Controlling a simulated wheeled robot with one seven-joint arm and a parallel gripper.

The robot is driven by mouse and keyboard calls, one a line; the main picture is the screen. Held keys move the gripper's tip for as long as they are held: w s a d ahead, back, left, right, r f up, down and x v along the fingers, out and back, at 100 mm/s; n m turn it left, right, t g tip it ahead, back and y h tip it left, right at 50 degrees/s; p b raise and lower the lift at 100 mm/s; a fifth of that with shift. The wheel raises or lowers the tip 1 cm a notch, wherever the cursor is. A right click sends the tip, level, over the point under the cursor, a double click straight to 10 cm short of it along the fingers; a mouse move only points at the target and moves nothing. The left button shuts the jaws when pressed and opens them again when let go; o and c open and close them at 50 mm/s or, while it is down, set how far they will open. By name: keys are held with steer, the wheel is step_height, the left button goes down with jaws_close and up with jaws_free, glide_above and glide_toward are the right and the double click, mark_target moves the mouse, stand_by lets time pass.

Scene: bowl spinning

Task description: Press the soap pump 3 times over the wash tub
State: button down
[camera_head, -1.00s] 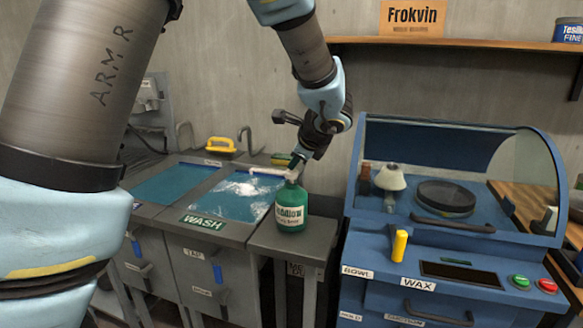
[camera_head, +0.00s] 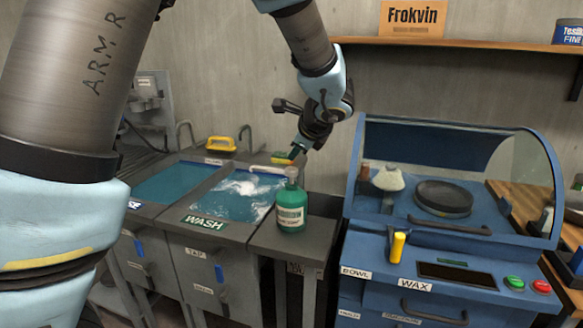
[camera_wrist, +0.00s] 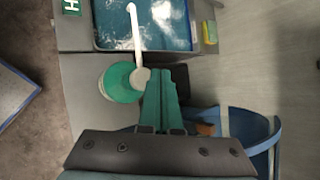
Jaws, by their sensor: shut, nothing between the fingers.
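The green soap bottle (camera_head: 291,210) with a pale label stands upright on the grey ledge at the right of the wash tub. Its white pump spout (camera_head: 268,169) reaches left over the tub. The wash tub (camera_head: 214,225) holds blue-green water with white foam. My gripper (camera_head: 297,154) is shut and empty, just above and behind the pump head. In the wrist view my closed green fingers (camera_wrist: 160,78) point at the white pump head (camera_wrist: 140,76), very close to it; I cannot tell whether they touch. The bottle (camera_wrist: 119,84) shows beneath the pump head.
A second tub (camera_head: 168,184) lies left of the wash tub. The blue wax machine (camera_head: 455,190) with a clear hood stands close at the right. A shelf (camera_head: 450,42) is above.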

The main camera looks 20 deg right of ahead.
steer(key=shift+r+p, duration=1.45)
steer(key=shift+r, duration=0.75)
stand_by(0.8)
